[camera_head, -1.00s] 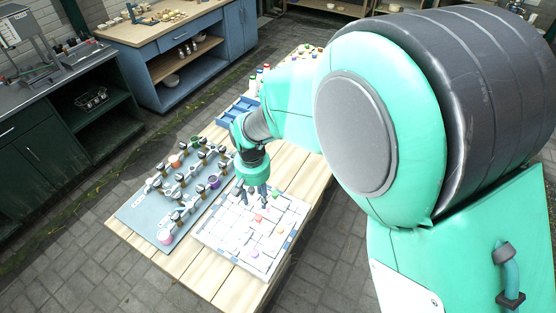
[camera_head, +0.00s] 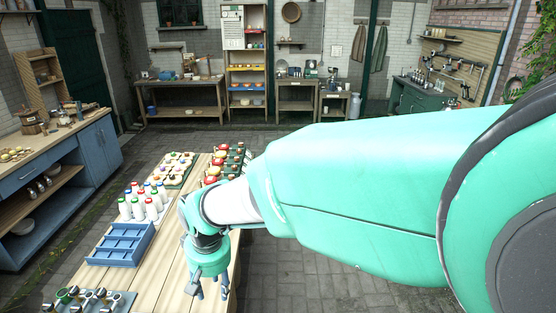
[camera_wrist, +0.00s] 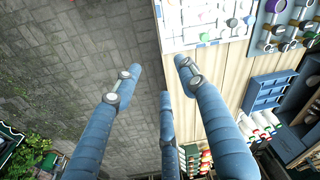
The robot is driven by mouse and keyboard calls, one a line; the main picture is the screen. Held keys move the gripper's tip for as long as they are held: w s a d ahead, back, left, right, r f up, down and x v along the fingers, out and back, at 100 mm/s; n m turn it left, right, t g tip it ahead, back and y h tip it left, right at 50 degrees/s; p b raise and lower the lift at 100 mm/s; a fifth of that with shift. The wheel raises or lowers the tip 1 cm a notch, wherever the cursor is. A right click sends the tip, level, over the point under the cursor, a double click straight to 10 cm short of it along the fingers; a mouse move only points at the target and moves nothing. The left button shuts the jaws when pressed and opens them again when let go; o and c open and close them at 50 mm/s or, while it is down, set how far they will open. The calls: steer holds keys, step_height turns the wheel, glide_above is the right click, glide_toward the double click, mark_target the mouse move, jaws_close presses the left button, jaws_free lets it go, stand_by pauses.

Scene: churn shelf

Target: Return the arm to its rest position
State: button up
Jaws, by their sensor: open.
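My gripper (camera_head: 210,288) hangs over the right part of the wooden table (camera_head: 172,283) in the head view, fingers pointing down. In the wrist view my gripper (camera_wrist: 160,75) shows its blue fingers spread apart, with nothing between them. Below them lie the table's long edge and the paved floor. My teal arm stretches across the right half of the head view and hides part of the table and floor.
A blue divided tray (camera_head: 121,244), several bottles (camera_head: 143,202) and a rack of grey fittings (camera_head: 88,300) stand on the table. The white grid board (camera_wrist: 207,20) shows in the wrist view. A shelf (camera_head: 246,70) stands at the back. The paved floor (camera_head: 300,275) beside the table is clear.

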steer(key=s+d+r+m+t+b, duration=0.15)
steer(key=d+r, duration=0.35)
steer(key=d, duration=0.6)
steer(key=s+d+r+m+t, duration=0.15)
steer(key=d+r, duration=0.35)
steer(key=d, duration=0.6)
steer(key=s+d+r+m+t+h+b, duration=0.1)
steer(key=s+d+m+b, duration=0.1)
steer(key=s+d, duration=1.1)
steer(key=d+m, duration=0.1)
steer(key=d, duration=0.1)
steer(key=shift+d+r+m, duration=0.2)
steer(key=shift+d+m, duration=0.1)
steer(key=shift+d, duration=0.1)
